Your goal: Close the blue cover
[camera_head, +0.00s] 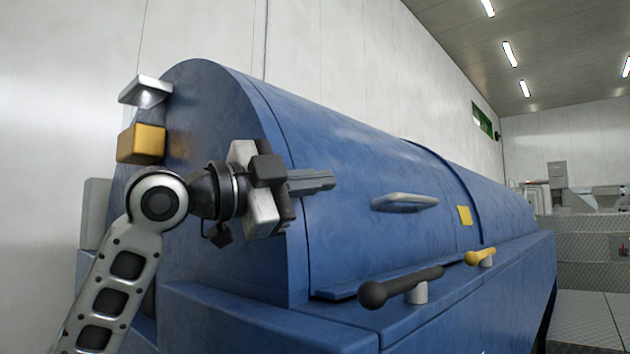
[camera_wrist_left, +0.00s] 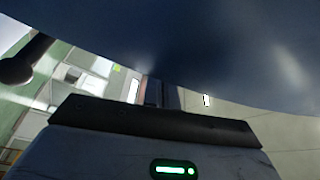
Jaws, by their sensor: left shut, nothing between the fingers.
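The blue cover (camera_head: 360,170) is the long rounded lid on a big blue machine. Its lower lip lies along the machine's ledge, and I see no clear gap there. A pale bar handle (camera_head: 405,202) sits on the cover's front face. My left gripper (camera_head: 328,181) is shut and empty, at the near end of the cover, left of the handle and apart from it. Whether its fingers touch the cover is hard to tell. In the left wrist view the cover (camera_wrist_left: 190,45) fills the top as a dark blue curve. My right gripper is out of view.
A black ball-ended lever (camera_head: 400,287) and a yellow lever (camera_head: 480,256) stand on the ledge below the cover. Metal steps (camera_head: 590,270) lie at the right.

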